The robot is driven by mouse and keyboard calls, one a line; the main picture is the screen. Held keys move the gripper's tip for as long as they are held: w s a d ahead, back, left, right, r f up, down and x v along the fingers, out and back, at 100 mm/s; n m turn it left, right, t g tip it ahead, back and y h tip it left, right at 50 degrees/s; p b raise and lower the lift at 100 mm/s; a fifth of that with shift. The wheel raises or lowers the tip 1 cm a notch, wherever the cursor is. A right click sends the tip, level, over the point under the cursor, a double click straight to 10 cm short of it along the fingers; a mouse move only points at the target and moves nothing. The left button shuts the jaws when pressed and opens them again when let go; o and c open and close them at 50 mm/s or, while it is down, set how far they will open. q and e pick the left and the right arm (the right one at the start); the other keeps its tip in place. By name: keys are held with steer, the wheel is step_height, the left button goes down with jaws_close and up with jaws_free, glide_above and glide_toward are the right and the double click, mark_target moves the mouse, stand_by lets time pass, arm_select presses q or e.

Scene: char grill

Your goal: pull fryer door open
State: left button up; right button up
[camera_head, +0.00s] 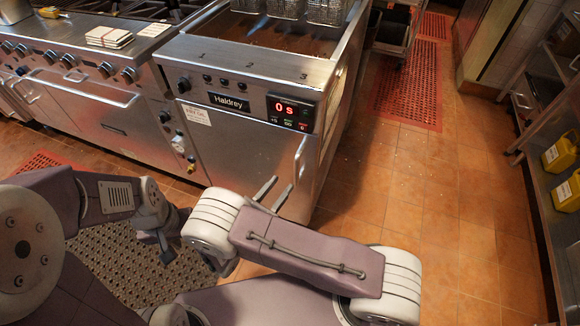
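The fryer (228,102) is a steel cabinet with a "Haldrey" label and a red "0 s" display. Its front door (240,150) is a plain steel panel below the controls and looks shut. My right gripper (282,183) is in front of the door's lower right part. Its two grey fingers are apart with nothing seen between them; whether they touch the door is unclear.
A steel range (90,85) with knobs adjoins the fryer's left side. Fry baskets (285,8) sit on top of the fryer. A perforated mat (120,265) lies under my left arm. A shelf with yellow jugs (560,152) is at the right. Tiled floor (430,190) between is clear.

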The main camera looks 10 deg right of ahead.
mark_target(295, 169)
steer(key=b+x, duration=0.1)
steer(key=x, duration=0.7)
steer(key=shift+d, duration=0.2)
steer(key=shift+w+d+r+b, duration=0.1)
steer(key=shift+w+d+b, duration=0.2)
steer(key=shift+d, duration=0.05)
jaws_close()
stand_by(0.8)
